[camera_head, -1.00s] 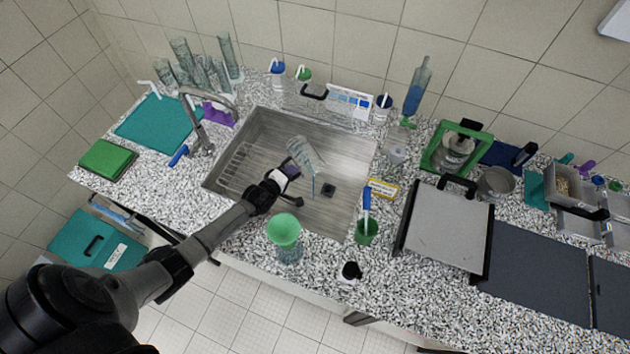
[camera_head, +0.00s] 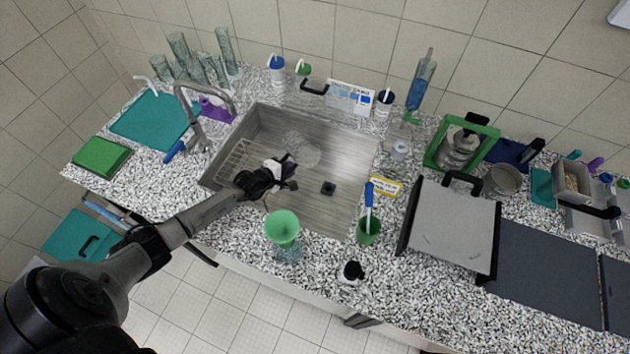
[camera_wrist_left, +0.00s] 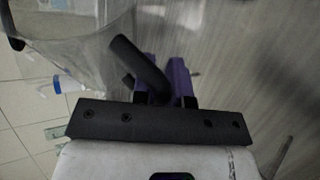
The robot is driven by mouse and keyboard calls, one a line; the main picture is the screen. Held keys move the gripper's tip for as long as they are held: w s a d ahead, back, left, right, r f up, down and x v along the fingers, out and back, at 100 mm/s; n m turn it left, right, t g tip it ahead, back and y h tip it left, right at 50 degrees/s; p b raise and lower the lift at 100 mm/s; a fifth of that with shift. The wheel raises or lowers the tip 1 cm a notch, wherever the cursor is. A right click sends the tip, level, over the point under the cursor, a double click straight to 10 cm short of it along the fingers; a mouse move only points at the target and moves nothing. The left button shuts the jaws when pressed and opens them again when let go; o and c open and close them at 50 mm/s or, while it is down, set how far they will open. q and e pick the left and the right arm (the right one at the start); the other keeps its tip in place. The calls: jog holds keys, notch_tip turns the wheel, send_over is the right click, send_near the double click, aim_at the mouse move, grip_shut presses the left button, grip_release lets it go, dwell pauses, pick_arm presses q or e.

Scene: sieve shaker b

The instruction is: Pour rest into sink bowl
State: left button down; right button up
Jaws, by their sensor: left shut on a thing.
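My left gripper (camera_head: 287,172) is over the sink, left of the drain. It is shut on the dark handle of a clear jug (camera_head: 303,149), held over the sink. In the left wrist view, the purple fingers (camera_wrist_left: 165,78) close about the dark handle (camera_wrist_left: 137,62) beside the clear wall of the jug (camera_wrist_left: 78,50). I cannot tell whether liquid is left in the jug. My right gripper is not in view.
The tap (camera_head: 190,110) stands at the sink's left. A green funnel (camera_head: 282,227) on a clear vessel and a green cup (camera_head: 369,231) stand at the front edge. A grey-lidded box (camera_head: 453,225) stands right of the sink. Glass cylinders (camera_head: 180,55) stand at the back left.

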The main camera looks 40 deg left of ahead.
aim_at(298, 149)
pick_arm(q)
jog(key=r+n+g+h+b, duration=0.1)
jog(key=n+h+b, duration=0.1)
jog(key=b, duration=0.2)
jog(key=a+r+n+h+b, duration=0.1)
jog(key=n+h+b, duration=0.2)
jog(key=b, duration=0.2)
jog(key=r+n+g+h+b, duration=0.1)
jog(key=r+n+h+b, duration=0.1)
jog(key=b, duration=0.3)
jog(key=shift+w+a+r+n+g+h, duration=0.1)
jog(key=shift+w+a+n+g+h, duration=0.15)
jog(key=shift+w+n+g+h, duration=0.1)
jog(key=shift+r, duration=0.4)
notch_tip(298, 149, up, 6)
jog(key=p, duration=0.3)
jog(key=shift+f, duration=0.1)
jog(key=shift+s+f+n, duration=0.1)
jog(key=shift+f+n, duration=0.05)
jog(key=shift+n, duration=0.1)
